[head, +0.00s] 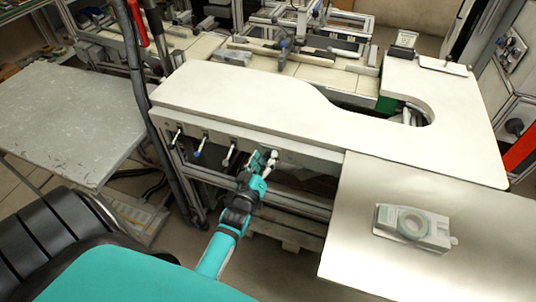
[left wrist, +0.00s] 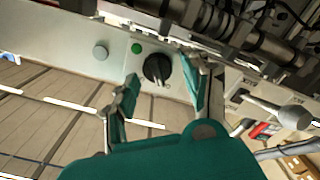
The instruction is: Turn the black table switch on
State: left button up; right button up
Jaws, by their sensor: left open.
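The black table switch (left wrist: 158,69) is a round black knob on the pale front panel under the table edge, in the left wrist view. My left gripper (left wrist: 160,95) is open, with one teal finger on each side of the knob in that view. Whether a finger touches the knob cannot be told. In the head view the left gripper (head: 262,162) is at the front panel below the white tabletop (head: 250,95) and hides the knob. My right gripper is in neither view.
A green button (left wrist: 136,48) and a grey button (left wrist: 100,52) sit left of the knob. Several levers, one of them blue-tipped (head: 197,153), stick out of the front panel. A grey device (head: 412,226) rests on the metal table at right. A black chair (head: 50,240) stands at lower left.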

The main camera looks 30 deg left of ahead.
pick_arm(q)
jog(key=shift+s+r, duration=0.1)
jog(key=shift+s, duration=0.05)
grip_shut()
